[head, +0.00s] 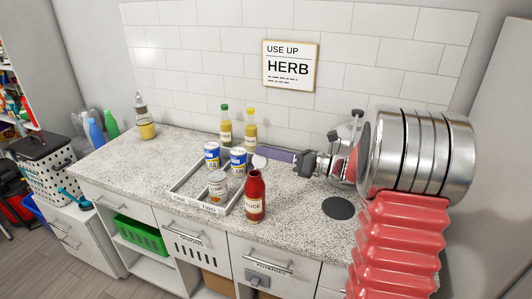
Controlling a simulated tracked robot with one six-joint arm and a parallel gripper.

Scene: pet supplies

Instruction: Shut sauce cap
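The red sauce bottle (255,204) stands upright on the counter, just right of the divided tray's front corner. Its dark red top shows no clear cap; I cannot tell if it is open. My gripper (275,154) reaches in from the right, its purple-grey fingers level above the counter, behind the bottle and apart from it. A pale round disc (260,162) shows at the fingertips. I cannot tell if it is the cap, or if it is held. The finger gap is not visible.
A tray (183,183) with labelled front holds several cans (217,188). Bottles with green (225,128) and yellow (250,130) caps stand behind. A dark round mat (339,208) lies right of the sauce. An oil-like bottle (145,120) stands far left. The counter's left part is clear.

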